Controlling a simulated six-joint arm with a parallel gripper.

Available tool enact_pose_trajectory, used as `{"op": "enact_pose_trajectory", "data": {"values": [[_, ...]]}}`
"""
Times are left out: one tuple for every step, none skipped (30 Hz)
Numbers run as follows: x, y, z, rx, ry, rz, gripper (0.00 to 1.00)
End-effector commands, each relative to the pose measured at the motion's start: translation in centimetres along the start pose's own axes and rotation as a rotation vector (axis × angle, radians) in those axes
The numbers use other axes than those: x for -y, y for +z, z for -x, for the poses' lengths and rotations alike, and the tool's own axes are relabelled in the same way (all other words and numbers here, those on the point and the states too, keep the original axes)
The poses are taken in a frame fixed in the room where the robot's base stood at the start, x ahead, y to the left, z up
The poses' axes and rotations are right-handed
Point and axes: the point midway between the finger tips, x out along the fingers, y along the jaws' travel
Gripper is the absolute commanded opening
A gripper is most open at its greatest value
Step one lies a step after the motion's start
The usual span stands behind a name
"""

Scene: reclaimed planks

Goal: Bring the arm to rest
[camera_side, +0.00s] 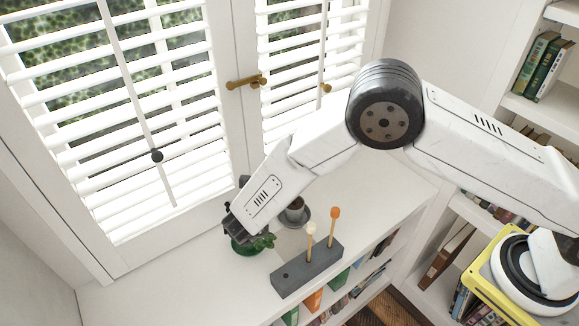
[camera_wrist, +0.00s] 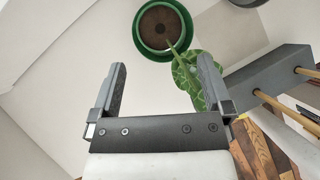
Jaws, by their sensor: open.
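My gripper (camera_side: 240,228) is low over the white shelf top in the side view, at the end of my bent arm. In the wrist view its two fingers (camera_wrist: 163,72) stand wide apart with nothing held between them. A green pot with dark soil (camera_wrist: 163,28) lies beyond the fingertips. A patterned green leaf (camera_wrist: 188,78) reaches from it toward the right finger; I cannot tell whether they touch. In the side view the green pot (camera_side: 246,246) is partly hidden under my gripper.
A grey block (camera_side: 306,269) holds two upright sticks, one orange-tipped (camera_side: 333,222), one cream-tipped (camera_side: 310,235). A small dark pot (camera_side: 296,211) stands on a saucer behind it. White shuttered windows (camera_side: 130,110) rise behind. The shelf top (camera_side: 160,290) is clear at the left.

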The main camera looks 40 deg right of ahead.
Motion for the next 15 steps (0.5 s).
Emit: {"op": "enact_pose_trajectory", "data": {"values": [[0.0,0.0,0.0,0.000,0.000,0.002,1.00],[0.0,0.1,0.0,0.001,0.001,0.004,1.00],[0.0,0.2,0.1,0.002,0.004,0.011,1.00],[0.0,0.4,0.1,0.003,0.007,0.020,1.00],[0.1,0.6,0.2,0.005,0.011,0.031,1.00],[0.1,0.9,0.3,0.008,0.018,0.052,1.00],[0.2,1.3,0.4,0.011,0.025,0.072,1.00],[0.2,1.6,0.5,0.015,0.031,0.097,1.00],[0.4,2.2,0.7,0.021,0.044,0.138,1.00],[0.4,2.7,0.9,0.026,0.055,0.173,1.00],[0.6,3.2,1.1,0.032,0.064,0.212,1.00],[0.8,4.0,1.5,0.041,0.081,0.271,1.00],[1.0,4.6,1.7,0.049,0.093,0.322,1.00],[1.2,5.2,2.0,0.057,0.106,0.374,1.00],[1.5,6.0,2.4,0.070,0.124,0.452,1.00]]}}
